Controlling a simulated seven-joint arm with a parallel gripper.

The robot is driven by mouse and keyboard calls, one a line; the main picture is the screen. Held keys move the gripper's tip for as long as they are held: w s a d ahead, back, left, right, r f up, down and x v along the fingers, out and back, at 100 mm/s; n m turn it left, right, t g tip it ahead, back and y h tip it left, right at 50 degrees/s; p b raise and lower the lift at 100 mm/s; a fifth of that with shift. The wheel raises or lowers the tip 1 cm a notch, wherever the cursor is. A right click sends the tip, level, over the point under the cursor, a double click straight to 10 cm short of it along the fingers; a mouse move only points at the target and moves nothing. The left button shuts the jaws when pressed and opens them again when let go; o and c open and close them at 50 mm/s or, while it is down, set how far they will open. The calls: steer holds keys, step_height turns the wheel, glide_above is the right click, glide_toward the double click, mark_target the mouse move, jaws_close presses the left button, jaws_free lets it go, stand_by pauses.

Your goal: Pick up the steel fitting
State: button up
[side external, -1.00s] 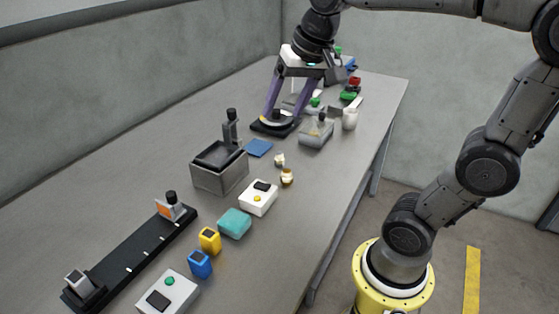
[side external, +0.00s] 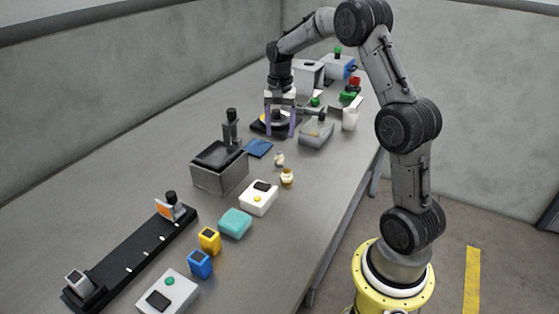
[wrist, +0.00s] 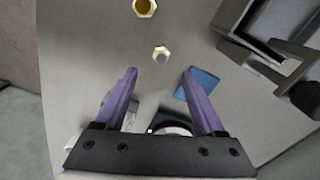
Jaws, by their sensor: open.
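Two small hex fittings stand on the table. The one with a grey centre and pale rim, which looks like the steel fitting (side external: 279,159), is behind a brass-coloured fitting (side external: 287,177). In the wrist view the grey-centred fitting (wrist: 161,54) lies just beyond and between my fingertips, and the brass-coloured one (wrist: 145,8) is at the top edge. My gripper (side external: 280,135) has purple fingers pointing down, beyond the fittings over the black round-topped stand. In the wrist view my gripper (wrist: 160,71) is open, with nothing between its fingertips.
A blue pad (side external: 259,148) lies left of the fittings, by a grey open box (side external: 220,173) with a dark post. A white button box (side external: 258,198) is nearer the camera.

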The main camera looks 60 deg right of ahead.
mark_target(280, 153)
step_height(280, 153, down, 10)
steer(key=shift+w+f, duration=0.1)
stand_by(0.4)
jaws_close()
stand_by(0.3)
